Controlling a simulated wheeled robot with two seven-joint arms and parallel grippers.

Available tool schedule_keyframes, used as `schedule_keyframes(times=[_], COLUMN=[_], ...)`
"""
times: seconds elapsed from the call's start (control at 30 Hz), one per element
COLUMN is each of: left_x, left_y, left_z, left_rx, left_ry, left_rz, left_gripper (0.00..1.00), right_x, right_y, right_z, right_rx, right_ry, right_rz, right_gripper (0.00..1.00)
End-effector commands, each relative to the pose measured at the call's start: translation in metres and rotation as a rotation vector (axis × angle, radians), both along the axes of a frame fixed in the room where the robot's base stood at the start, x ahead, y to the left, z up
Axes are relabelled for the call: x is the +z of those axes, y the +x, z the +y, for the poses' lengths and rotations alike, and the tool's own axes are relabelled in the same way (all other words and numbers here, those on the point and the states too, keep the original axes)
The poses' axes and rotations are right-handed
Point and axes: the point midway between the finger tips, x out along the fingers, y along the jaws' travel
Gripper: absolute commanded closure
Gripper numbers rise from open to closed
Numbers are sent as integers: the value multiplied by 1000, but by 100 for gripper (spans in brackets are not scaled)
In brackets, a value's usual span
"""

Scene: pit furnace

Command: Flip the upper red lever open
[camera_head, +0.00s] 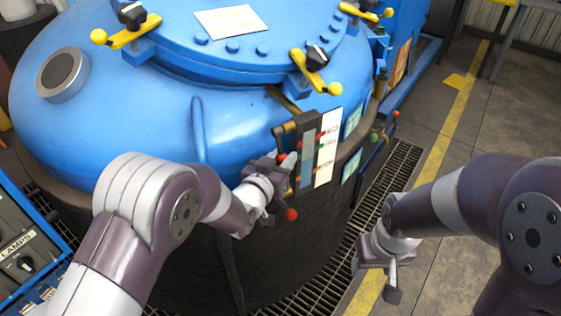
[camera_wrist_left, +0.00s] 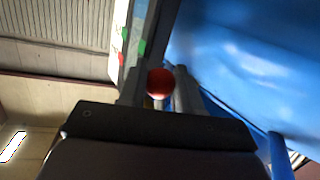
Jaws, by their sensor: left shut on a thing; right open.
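The upper red lever's ball knob (camera_head: 282,158) shows at the level gauge panel (camera_head: 327,148) on the side of the blue furnace. In the left wrist view the red knob (camera_wrist_left: 160,82) sits between the two fingers of my left gripper (camera_head: 273,168), which is shut on it. The lever's arm is mostly hidden by the fingers. A lower red knob (camera_head: 291,214) sticks out below my left gripper, apart from it. My right gripper (camera_head: 375,277) is open and empty, low over the floor to the right of the furnace.
The blue furnace lid (camera_head: 250,50) carries several yellow clamp handles with ball ends. A dark floor grating (camera_head: 400,165) runs around the furnace. A blue control box (camera_head: 25,250) stands at the left edge.

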Motion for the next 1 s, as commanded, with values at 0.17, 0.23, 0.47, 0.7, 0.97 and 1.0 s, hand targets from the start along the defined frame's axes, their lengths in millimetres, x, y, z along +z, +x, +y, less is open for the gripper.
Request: schedule_keyframes(times=[0.17,0.23,0.47,0.7,0.97,1.0], left_x=[13,16,28,43,57,59], left_y=[0,-3,-13,-22,-27,-28], left_z=[-5,-7,-13,-18,-21,-21], left_rx=[-2,-3,-1,-1,0,1], left_ry=[-84,-118,-230,-347,-468,-484], left_rz=[142,200,387,583,785,813], left_gripper=[100,100,100,100,100,100], right_x=[28,38,76,126,184,192], right_y=[0,0,0,0,0,0], right_z=[0,0,0,0,0,0], right_rx=[0,0,0,0,0,0], right_ry=[0,0,0,0,0,0], right_rz=[0,0,0,0,0,0], right_gripper=[42,42,42,42,42,42])
